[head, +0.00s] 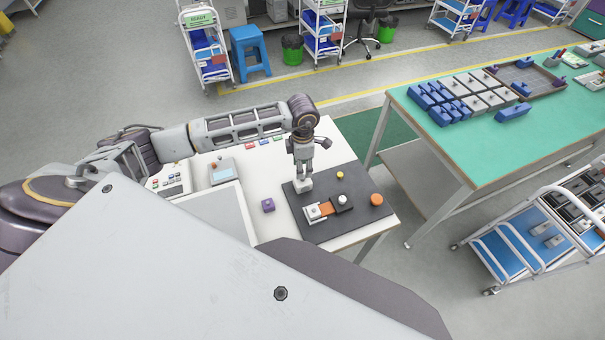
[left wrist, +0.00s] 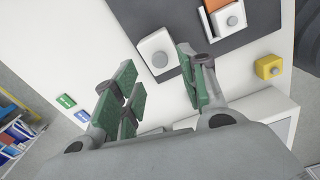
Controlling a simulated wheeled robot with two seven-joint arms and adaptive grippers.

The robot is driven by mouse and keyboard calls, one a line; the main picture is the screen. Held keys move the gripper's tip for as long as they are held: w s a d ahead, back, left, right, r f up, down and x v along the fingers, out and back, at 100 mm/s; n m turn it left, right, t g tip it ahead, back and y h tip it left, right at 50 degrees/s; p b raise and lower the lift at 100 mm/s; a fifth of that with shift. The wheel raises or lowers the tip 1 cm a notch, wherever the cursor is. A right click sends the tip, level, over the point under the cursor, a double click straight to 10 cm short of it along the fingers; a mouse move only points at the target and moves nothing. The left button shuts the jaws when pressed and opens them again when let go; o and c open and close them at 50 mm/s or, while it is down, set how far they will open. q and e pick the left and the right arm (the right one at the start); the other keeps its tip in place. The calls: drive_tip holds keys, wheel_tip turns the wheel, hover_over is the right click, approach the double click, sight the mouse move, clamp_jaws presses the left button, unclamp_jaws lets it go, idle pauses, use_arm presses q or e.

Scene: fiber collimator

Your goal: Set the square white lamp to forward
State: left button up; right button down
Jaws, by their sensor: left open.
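The square white lamp, a white block with a round grey cap, shows in the left wrist view (left wrist: 153,60) near the edge of the dark mat (left wrist: 215,50). In the head view a white block (head: 304,186) lies just below my left gripper (head: 303,172) on the mat's left part. My left gripper is open. In the left wrist view its green-padded fingers (left wrist: 158,88) are spread, with the right finger close beside the lamp. They appear empty; I cannot tell whether they touch it. My right gripper is not in view.
On the mat are an orange-and-white block (head: 313,212), a black block with a white cap (head: 343,202), a yellow block (head: 340,175) and an orange round piece (head: 376,199). A purple block (head: 267,205) stands left of the mat. A green-topped table (head: 480,140) is at the right.

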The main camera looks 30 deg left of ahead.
sight(302, 182)
use_arm(q)
drive_tip(key=shift+f+p, duration=0.35)
drive_tip(key=shift+f, duration=2.35)
clamp_jaws()
